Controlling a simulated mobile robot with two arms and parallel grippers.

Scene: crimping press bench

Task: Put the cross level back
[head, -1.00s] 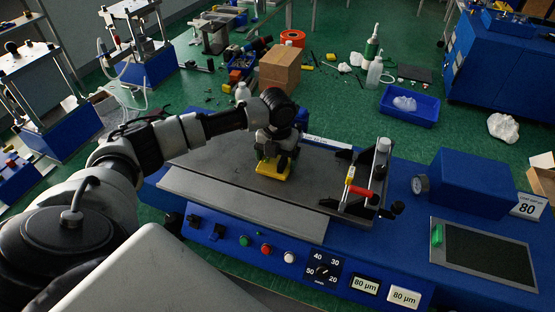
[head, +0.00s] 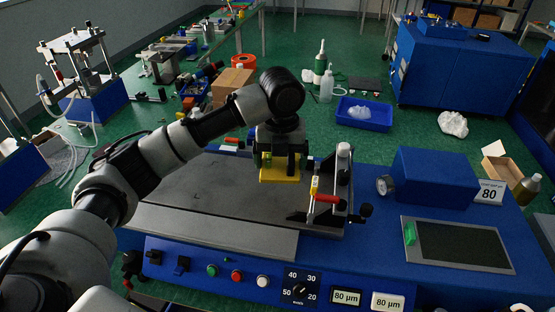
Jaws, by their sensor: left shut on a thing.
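The yellow cross level (head: 279,175) is in the head view, above the grey plate of the press bench (head: 215,196). A small green vial shows on its left side. My left gripper (head: 281,163) points down from above and is shut on the level. The level looks lifted off the plate, but the gap under it is hard to judge. My right gripper is not in view.
A clamp frame with a red handle (head: 327,198) stands just right of the level. Buttons line the front panel (head: 220,277). The plate's left part is clear.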

